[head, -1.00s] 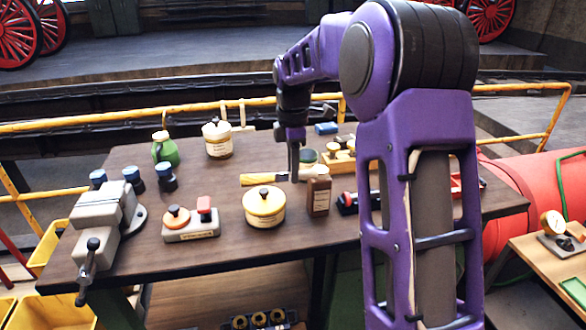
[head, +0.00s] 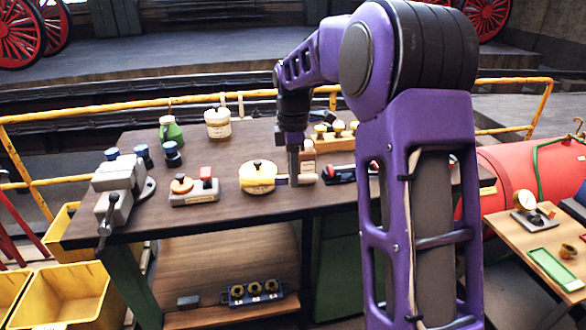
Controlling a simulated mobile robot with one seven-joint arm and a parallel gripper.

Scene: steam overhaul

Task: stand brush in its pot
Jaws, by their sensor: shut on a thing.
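My gripper (head: 294,182) points down over the front part of the workbench and is shut on the brush (head: 265,183). The brush shows as a yellow strip reaching left from the jaws, roughly level, across the front of a cream tin (head: 258,170) with a dark knob. Its far end and the grip itself are too small to tell clearly. A white labelled pot (head: 218,125) stands at the back of the bench, left of my gripper. I cannot tell for sure that it is the brush's pot.
A bottle (head: 309,160) stands close behind my gripper. A grey vice (head: 118,190), a green can (head: 171,131), dark blue-topped jars (head: 172,153) and a block with red and orange knobs (head: 194,188) stand left. A wooden rack (head: 335,140) is behind.

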